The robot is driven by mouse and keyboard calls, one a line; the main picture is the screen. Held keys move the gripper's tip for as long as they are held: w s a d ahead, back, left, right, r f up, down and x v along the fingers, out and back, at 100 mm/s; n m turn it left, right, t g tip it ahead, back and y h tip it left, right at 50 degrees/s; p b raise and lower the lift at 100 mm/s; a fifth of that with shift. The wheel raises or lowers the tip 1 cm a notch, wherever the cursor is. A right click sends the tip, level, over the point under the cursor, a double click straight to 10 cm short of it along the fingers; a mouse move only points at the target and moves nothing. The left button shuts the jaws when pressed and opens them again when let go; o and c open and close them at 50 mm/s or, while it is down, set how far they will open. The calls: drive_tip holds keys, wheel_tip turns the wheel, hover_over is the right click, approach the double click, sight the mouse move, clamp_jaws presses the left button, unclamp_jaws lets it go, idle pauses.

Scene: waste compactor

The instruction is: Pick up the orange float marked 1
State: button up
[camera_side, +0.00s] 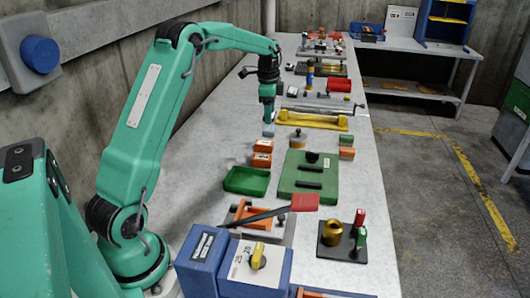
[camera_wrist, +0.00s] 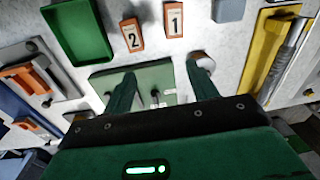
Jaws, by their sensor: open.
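The orange float marked 1 (camera_wrist: 174,19) lies on the grey bench near the top of the wrist view, its label facing up. In the side view it appears to be the farther of two orange blocks (camera_side: 263,146). The orange float marked 2 (camera_wrist: 132,35) lies beside it, nearer the green tray. My gripper (camera_wrist: 163,85) is open with nothing between its fingers; both floats lie beyond the fingertips in the wrist view. In the side view my gripper (camera_side: 268,108) hangs above the bench, past the floats; its fingertips are hard to make out.
A green tray (camera_side: 246,181) stands on the near side of the floats. A grey-blue block (camera_side: 268,131) is just beyond them, below my gripper. A round-topped cylinder (camera_side: 298,139) and a green plate (camera_side: 286,186) lie to the right. A yellow fixture (camera_side: 312,120) is farther back.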

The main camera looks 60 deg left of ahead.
drive_tip(key=m, duration=0.1)
hover_over(263, 142)
drive_tip(key=shift+g, duration=0.4)
wheel_tip(263, 142, down, 6)
drive_tip(key=shift+d+f, duration=0.15)
drive_tip(key=shift+f, duration=1.35)
drive_tip(key=shift+f, duration=0.1)
drive_tip(key=shift+s+f, duration=0.1)
drive_tip(key=shift+f, duration=2.4)
drive_tip(key=shift+c, duration=0.2)
drive_tip(key=c, duration=1.1)
